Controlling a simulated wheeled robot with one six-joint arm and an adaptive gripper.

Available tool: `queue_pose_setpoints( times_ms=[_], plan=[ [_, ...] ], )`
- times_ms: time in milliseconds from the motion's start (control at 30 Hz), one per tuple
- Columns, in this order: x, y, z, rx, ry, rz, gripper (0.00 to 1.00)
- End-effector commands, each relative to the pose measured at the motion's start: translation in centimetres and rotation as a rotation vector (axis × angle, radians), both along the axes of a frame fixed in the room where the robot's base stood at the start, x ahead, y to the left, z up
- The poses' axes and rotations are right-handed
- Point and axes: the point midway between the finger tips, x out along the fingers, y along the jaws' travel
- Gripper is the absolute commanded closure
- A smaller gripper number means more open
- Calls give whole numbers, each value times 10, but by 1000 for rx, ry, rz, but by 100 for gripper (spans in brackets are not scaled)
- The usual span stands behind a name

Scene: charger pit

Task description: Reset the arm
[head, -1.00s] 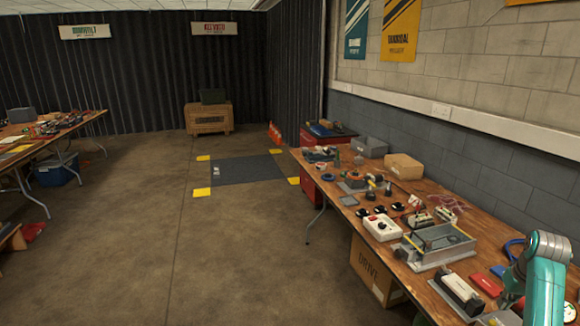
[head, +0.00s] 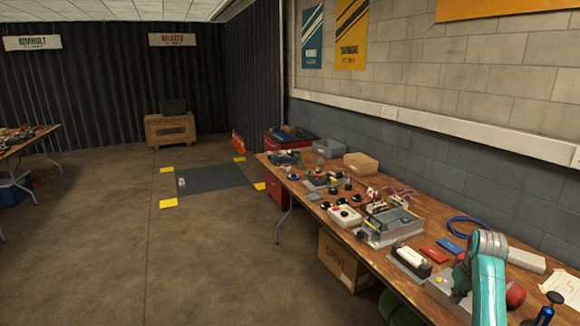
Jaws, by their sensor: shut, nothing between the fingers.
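My teal arm (head: 487,278) rises from the lower right edge of the head view, in front of the workbench. Its upper end is a rounded grey and teal joint. No object is seen in the arm's hold.
A long wooden workbench (head: 394,262) runs along the right wall, crowded with a grey open fixture (head: 388,228), a white switch box (head: 345,216), a red case (head: 434,254) and small parts. A cardboard box (head: 343,263) stands below. The floor (head: 110,270) at left is clear.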

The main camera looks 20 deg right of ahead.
Motion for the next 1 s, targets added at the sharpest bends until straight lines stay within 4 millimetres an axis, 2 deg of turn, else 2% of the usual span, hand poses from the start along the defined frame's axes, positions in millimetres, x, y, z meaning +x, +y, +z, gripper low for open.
queue_pose_setpoints(
  times_ms=[267,467,567,767,1000],
  plan=[
    [4,23,-35,-23,-28,13,100],
    [7,51,-70,-50,-62,26,100],
    [7,72,-95,-67,-86,36,100],
    [-2,131,-153,-115,-160,66,100],
    [-30,206,-205,-168,-261,104,100]
  ],
)
